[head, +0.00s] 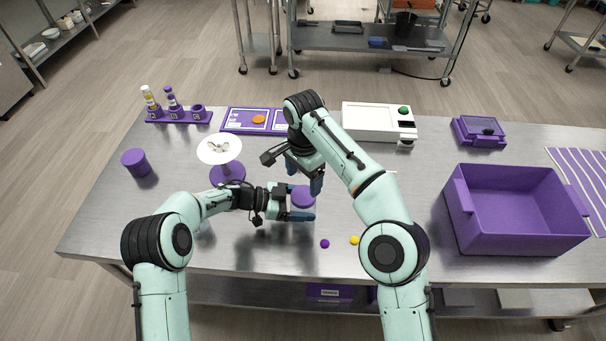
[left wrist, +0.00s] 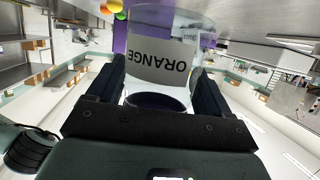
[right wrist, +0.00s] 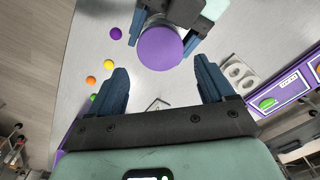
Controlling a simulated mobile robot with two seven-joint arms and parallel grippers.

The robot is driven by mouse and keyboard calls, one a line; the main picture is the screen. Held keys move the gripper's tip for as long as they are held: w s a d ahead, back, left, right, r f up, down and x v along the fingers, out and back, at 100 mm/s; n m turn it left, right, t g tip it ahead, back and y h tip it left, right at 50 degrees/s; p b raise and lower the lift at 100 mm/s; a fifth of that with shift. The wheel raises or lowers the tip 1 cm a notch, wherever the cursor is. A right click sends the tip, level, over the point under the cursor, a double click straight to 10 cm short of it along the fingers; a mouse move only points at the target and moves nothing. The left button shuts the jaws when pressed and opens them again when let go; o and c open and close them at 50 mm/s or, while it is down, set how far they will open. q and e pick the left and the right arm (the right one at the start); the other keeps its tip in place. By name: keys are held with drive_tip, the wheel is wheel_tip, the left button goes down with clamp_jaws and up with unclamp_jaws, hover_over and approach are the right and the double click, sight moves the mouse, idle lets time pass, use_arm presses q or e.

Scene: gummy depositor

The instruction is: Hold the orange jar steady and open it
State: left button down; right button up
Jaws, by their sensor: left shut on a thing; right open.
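The orange jar is a clear jar with a white label reading ORANGE (left wrist: 160,65), upside down in the left wrist view. Its purple lid (head: 303,195) is on top and shows as a round disc in the right wrist view (right wrist: 160,48). My left gripper (head: 302,204) is shut on the jar's body from the side, with one finger on each side of it. My right gripper (head: 303,178) is open and empty, pointing down above the lid. In the right wrist view (right wrist: 162,80) the lid lies beyond its fingertips, untouched. The jar's base is hidden in the head view.
A purple ball (head: 325,244) and a yellow ball (head: 354,240) lie near the front edge. A purple bin (head: 474,232) stands at right. A white plate on a purple stand (head: 228,172) and a purple cup (head: 136,162) are at left. A white device (head: 368,121) stands behind.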

sight(303, 195)
wheel_tip(303, 195, down, 6)
drive_tip(key=shift+f, duration=0.1)
idle(0.4)
drive_tip(key=c, duration=0.9)
drive_tip(key=o, duration=1.2)
